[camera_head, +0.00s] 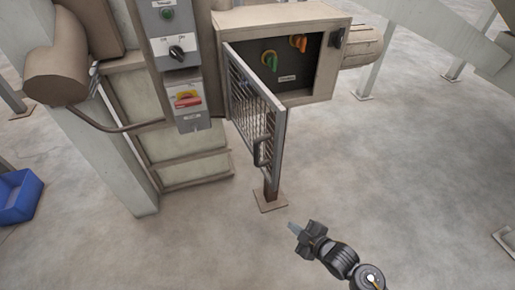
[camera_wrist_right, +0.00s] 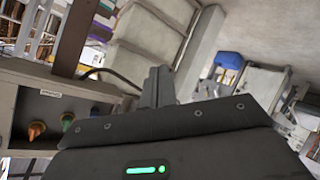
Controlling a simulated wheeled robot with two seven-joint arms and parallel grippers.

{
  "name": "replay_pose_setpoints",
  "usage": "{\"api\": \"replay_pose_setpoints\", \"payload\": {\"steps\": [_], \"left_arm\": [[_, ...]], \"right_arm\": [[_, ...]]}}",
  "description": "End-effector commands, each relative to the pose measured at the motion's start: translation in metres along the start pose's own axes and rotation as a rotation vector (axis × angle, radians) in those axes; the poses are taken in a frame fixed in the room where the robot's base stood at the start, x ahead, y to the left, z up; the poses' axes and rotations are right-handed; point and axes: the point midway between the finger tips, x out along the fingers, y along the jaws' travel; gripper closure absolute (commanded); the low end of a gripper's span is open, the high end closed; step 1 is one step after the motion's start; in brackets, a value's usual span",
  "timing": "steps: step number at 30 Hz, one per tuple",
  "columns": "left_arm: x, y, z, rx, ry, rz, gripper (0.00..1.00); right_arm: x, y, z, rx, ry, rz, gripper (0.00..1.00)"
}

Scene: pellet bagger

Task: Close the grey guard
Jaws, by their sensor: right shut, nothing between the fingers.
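The grey guard (camera_head: 251,100) is a mesh door in a grey frame. It stands swung open, hinged at the left side of a beige box (camera_head: 321,82), and sticks out toward me. A dark handle (camera_head: 261,153) sits near its free lower edge. My right gripper (camera_head: 293,227) is shut and empty, apart from the guard, below and right of the handle. In the right wrist view the shut fingers (camera_wrist_right: 158,86) show with nothing between them, and part of the box (camera_wrist_right: 62,95) shows at the left. My left gripper is not in view.
Inside the box are a green knob (camera_head: 269,60) and an orange knob (camera_head: 299,42). A post foot (camera_head: 270,202) stands below the guard.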

Motion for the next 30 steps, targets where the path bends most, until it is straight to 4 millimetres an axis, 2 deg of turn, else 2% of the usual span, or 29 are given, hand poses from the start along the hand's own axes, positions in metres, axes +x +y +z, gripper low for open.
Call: {"api": "replay_pose_setpoints", "payload": {"steps": [1, 3, 6, 9, 12, 15, 20, 26, 30], "left_arm": [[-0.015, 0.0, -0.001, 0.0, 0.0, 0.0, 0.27], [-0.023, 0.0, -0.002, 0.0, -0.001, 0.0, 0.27], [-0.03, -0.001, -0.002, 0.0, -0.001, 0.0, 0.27], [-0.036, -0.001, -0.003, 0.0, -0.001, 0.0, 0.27], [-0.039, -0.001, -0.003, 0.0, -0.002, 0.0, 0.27], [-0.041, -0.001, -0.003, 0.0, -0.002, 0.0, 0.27], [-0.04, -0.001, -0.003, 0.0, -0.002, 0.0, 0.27], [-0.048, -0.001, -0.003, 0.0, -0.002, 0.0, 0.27], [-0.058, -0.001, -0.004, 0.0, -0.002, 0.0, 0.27]], "right_arm": [[-0.021, 0.036, -0.055, -0.125, 0.085, 0.041, 1.0], [-0.049, 0.066, -0.114, -0.294, 0.183, 0.092, 1.0], [-0.085, 0.089, -0.175, -0.485, 0.28, 0.155, 1.0], [-0.118, 0.101, -0.222, -0.651, 0.364, 0.216, 1.0], [-0.144, 0.105, -0.259, -0.805, 0.449, 0.275, 1.0], [-0.16, 0.104, -0.278, -0.899, 0.501, 0.309, 1.0], [-0.164, 0.103, -0.284, -0.932, 0.521, 0.321, 1.0], [-0.152, 0.105, -0.293, -0.925, 0.52, 0.322, 1.0], [-0.132, 0.108, -0.308, -0.92, 0.519, 0.322, 1.0]]}}
